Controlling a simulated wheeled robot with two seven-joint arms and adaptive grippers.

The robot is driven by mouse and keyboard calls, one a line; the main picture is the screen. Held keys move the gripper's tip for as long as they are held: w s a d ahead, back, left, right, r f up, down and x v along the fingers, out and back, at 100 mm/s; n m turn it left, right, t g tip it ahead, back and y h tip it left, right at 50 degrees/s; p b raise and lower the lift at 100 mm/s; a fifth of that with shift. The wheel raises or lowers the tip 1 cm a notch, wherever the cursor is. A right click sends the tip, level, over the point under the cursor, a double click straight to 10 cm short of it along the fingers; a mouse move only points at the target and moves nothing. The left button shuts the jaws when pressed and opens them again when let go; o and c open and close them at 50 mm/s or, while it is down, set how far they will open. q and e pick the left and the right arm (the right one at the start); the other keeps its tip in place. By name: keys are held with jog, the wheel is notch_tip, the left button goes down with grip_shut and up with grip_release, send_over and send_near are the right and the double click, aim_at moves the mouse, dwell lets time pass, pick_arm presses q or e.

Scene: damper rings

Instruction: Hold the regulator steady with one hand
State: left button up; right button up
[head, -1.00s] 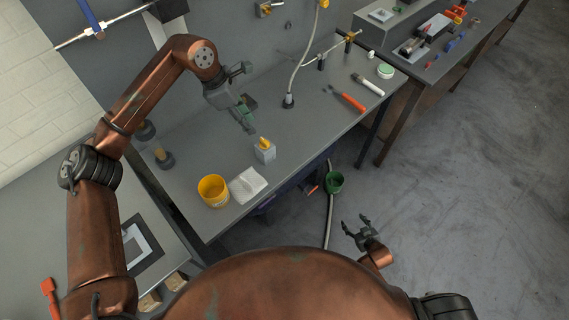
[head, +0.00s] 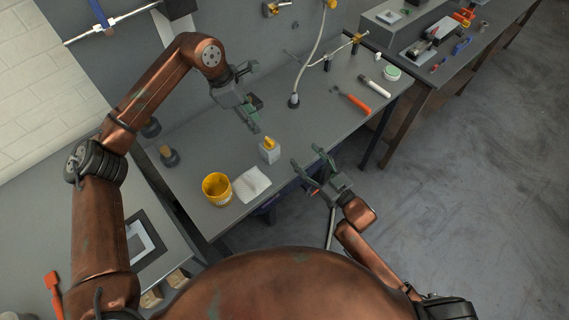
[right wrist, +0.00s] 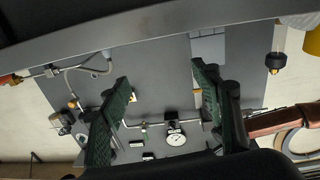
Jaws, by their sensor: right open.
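A device with a round white dial, which looks like the regulator (right wrist: 175,139), shows low in the right wrist view, near the wall. In the head view I cannot make it out clearly; a small dark block (head: 255,103) shows by my left gripper. My left gripper (head: 256,97) is over the back of the bench with its fingers spread, and I see no firm hold on anything. My right gripper (head: 306,155) is open and empty at the bench's front edge. Its green-padded fingers (right wrist: 165,105) frame the dial device, which is farther off.
On the bench (head: 225,152) stand a yellow-capped bottle (head: 269,153), a yellow cup (head: 216,188) and a white cloth (head: 251,184). A hose (head: 311,60), an orange-handled tool (head: 354,101) and a round green-edged tin (head: 391,73) are to the right. The bench middle is mostly clear.

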send_near(275, 155)
jog(key=shift+g+y, duration=0.3)
jog(key=shift+g, duration=0.1)
jog(key=x, duration=0.3)
jog(key=r+x, duration=0.1)
jog(key=x, duration=0.1)
jog(key=shift+w+d, duration=0.15)
jog(key=shift+d, duration=0.05)
jog(key=x, duration=0.7)
jog(key=shift+w+a+f, duration=0.15)
jog(key=shift+w+a, duration=0.05)
jog(key=shift+c, duration=0.5)
